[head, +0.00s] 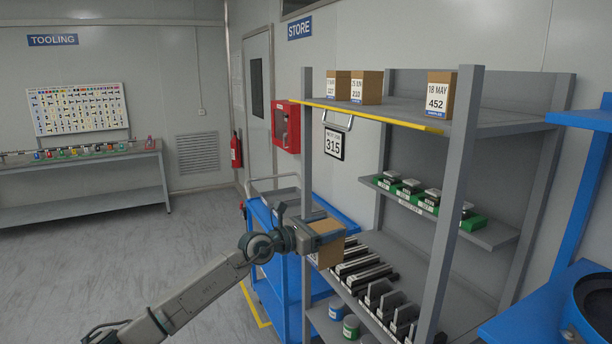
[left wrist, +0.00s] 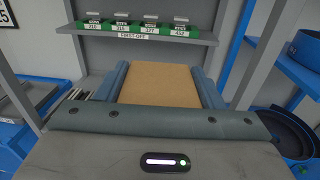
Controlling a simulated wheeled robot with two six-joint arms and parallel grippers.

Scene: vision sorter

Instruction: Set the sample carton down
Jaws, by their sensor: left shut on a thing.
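The sample carton (head: 329,254) is a plain brown box between the jaws of my left gripper (head: 322,230). The gripper is shut on it and holds it at the front left of the grey shelving rack (head: 447,215), near the left front post. In the left wrist view the brown face of the carton (left wrist: 160,86) fills the gap between the two blue-grey fingers. Its underside is hidden, so I cannot tell whether it touches anything. My right gripper is not in view.
Three labelled cartons stand on the top shelf: two at the left (head: 352,88) and one marked 452 (head: 440,94) at the right. Green holders (head: 428,200) line the middle shelf. Dark bars (head: 362,272) fill much of the lower shelf. A blue cart (head: 268,245) stands left of the rack.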

